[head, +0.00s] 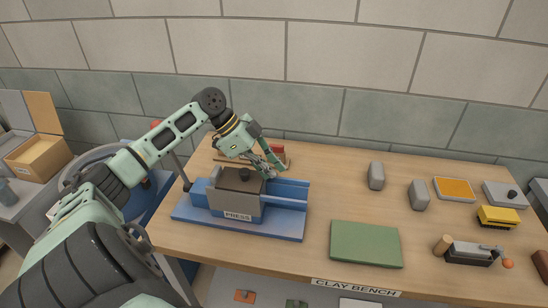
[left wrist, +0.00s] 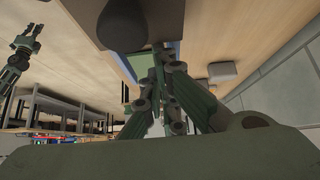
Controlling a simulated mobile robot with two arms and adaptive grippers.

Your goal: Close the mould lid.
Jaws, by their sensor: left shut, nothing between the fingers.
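The blue press (head: 290,205), labelled PRESS, stands at the left of the bench. A dark rounded shape, probably this knob, shows in the left wrist view (left wrist: 128,25). My left gripper (head: 275,164) is shut and empty, just behind and right of the lid; I cannot tell whether it touches. Its fingers fill the middle of the left wrist view (left wrist: 158,75). My right gripper (left wrist: 27,42) shows small at the left there, fingers apart.
A green mat (head: 366,244) lies front centre. Two grey blocks (head: 376,175) (head: 418,195) stand right of the press. An orange-topped tray (head: 455,188), a yellow brush (head: 498,216) and a wooden-handled tool (head: 468,252) are further right. A red object (head: 277,150) is behind my left gripper.

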